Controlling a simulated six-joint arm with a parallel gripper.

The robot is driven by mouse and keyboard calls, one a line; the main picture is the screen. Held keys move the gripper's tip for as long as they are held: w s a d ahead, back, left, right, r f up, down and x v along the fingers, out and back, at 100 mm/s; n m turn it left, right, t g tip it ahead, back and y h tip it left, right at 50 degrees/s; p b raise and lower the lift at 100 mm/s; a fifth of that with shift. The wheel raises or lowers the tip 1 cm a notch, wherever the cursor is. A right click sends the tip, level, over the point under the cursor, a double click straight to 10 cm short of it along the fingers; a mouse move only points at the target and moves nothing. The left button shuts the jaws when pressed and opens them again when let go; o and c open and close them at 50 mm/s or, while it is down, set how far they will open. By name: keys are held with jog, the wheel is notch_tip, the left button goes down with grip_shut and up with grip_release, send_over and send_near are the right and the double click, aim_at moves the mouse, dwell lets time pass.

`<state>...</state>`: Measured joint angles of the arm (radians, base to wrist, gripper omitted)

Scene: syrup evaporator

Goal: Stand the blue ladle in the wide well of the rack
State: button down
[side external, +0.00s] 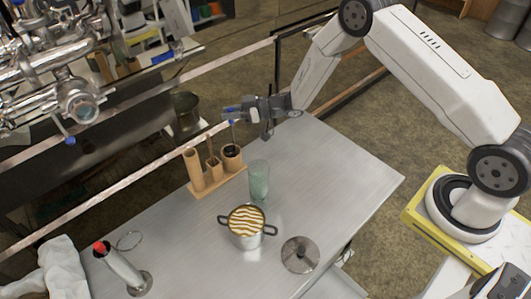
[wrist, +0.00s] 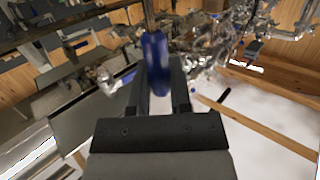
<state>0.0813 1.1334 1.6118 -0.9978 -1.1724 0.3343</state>
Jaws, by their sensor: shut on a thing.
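The blue ladle (side external: 231,123) is held by its blue handle in my gripper (side external: 236,114), near the far edge of the table. In the wrist view the blue handle (wrist: 155,62) sits between my gripper's fingers (wrist: 158,92). The ladle's lower end is not clear there.
A thin brown stick stands at the rack's middle well (side external: 213,167). A green glass (side external: 259,182) and a two-handled pot (side external: 246,238) stand nearby. A round metal disc (side external: 300,256) and a red-tipped cylinder (side external: 122,268) are toward the front. The table's right part (side external: 335,175) is clear.

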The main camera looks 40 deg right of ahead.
aim_at(232, 123)
jog(key=shift+f, duration=1.8)
jog(key=shift+c, duration=2.3)
grip_release()
jog(key=o, duration=0.5)
jog(key=shift+c, duration=0.2)
jog(key=shift+d, duration=0.1)
jog(key=v, duration=0.7)
